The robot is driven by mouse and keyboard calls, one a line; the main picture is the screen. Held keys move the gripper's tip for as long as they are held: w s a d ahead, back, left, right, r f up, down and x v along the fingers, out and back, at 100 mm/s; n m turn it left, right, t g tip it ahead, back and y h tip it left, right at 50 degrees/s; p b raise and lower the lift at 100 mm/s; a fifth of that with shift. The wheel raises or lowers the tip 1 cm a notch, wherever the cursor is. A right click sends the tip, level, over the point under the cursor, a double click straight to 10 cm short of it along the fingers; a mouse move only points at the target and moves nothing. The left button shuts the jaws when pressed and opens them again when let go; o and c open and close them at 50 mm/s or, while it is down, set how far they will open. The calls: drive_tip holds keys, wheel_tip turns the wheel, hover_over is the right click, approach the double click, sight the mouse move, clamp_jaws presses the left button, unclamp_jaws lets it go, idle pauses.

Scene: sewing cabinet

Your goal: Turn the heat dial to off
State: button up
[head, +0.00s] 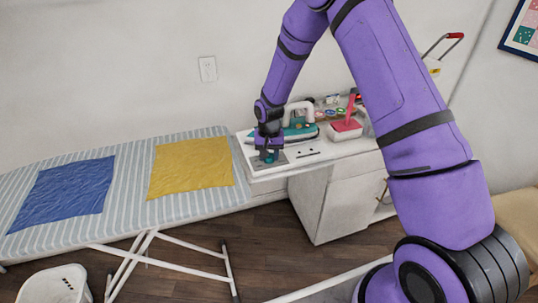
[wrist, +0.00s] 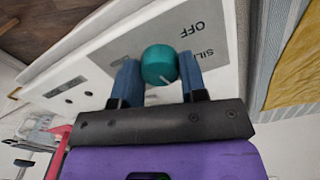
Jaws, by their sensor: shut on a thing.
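The heat dial (wrist: 159,62) is a round teal knob on a grey plate (wrist: 118,46) in the wrist view. A pale pointer line shows on its side facing my gripper. The lettering OFF and part of SILK show on the plate to the right of the dial; the pointer is not at OFF. My gripper (wrist: 159,80) has its two blue fingers on either side of the dial and is shut on it. In the head view my gripper (head: 268,154) is low over the plate at the cabinet's left end, mostly hiding the dial.
A teal and white iron (head: 298,132) stands just behind my gripper on the white cabinet top (head: 338,149). A red-topped box (head: 346,128) and small sewing items are further right. The striped ironing board (head: 128,171) with blue and yellow cloths adjoins on the left.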

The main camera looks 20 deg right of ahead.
drive_tip(key=n, duration=0.5)
drive_tip(key=shift+n, duration=0.4)
drive_tip(key=n, duration=1)
drive_tip(key=shift+n, duration=0.4)
drive_tip(key=n, duration=0.4)
drive_tip(key=shift+n, duration=0.3)
drive_tip(key=o, duration=0.9)
wheel_tip(320, 180, up, 11)
